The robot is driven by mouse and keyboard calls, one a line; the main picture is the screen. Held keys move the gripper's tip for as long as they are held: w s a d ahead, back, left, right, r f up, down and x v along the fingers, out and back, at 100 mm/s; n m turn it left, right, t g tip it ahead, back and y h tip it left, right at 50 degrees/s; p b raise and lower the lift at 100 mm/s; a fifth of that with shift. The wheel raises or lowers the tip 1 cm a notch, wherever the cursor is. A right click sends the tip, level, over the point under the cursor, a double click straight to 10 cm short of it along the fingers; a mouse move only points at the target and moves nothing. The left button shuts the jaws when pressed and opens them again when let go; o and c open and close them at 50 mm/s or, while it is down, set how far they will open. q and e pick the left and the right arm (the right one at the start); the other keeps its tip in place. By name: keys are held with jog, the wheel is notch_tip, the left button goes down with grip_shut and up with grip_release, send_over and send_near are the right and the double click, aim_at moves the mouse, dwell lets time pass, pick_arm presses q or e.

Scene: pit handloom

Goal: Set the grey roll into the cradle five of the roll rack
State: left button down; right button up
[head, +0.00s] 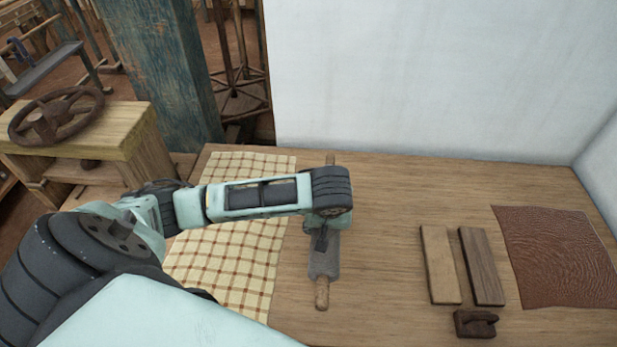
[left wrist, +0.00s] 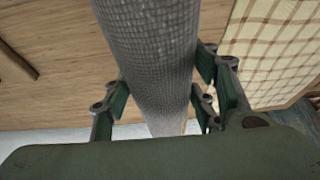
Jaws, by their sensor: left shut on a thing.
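The grey roll (head: 324,262), a woven grey cylinder with a wooden handle end (head: 322,294), is over the middle of the wooden table, pointing front to back. My left gripper (head: 320,238) is above it and shut on it. In the left wrist view the grey roll (left wrist: 150,55) runs between the green fingers of my left gripper (left wrist: 160,100). Part of the roll is hidden under my wrist in the head view. I cannot tell whether it touches the table. The roll rack and its cradle five are not in view. My right gripper is not in view.
A checked cloth (head: 235,265) lies left of the roll. Right of it lie a light wooden slat (head: 439,265), a dark slat (head: 481,265), a dark brown block (head: 474,323) and a brown textured sheet (head: 560,255). A white wall (head: 430,75) stands behind. The back right tabletop is clear.

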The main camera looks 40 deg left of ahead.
pick_arm(q)
jog(key=a, duration=0.1)
jog(key=a+f, duration=0.2)
jog(key=a, duration=0.1)
jog(key=shift+s+a+f+p, duration=0.1)
jog(key=shift+s+p, duration=0.2)
jog(key=shift+a+f, duration=0.25)
jog(key=shift+f, duration=0.15)
notch_tip(320, 180, down, 3)
jog(key=shift+f+p, duration=0.1)
jog(key=shift+p, duration=0.25)
jog(key=shift+f, duration=0.25)
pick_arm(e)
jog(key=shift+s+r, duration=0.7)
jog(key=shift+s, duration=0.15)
pick_arm(q)
jog(key=shift+f, duration=0.1)
jog(key=c, duration=0.7)
grip_release()
jog(key=shift+s, duration=0.1)
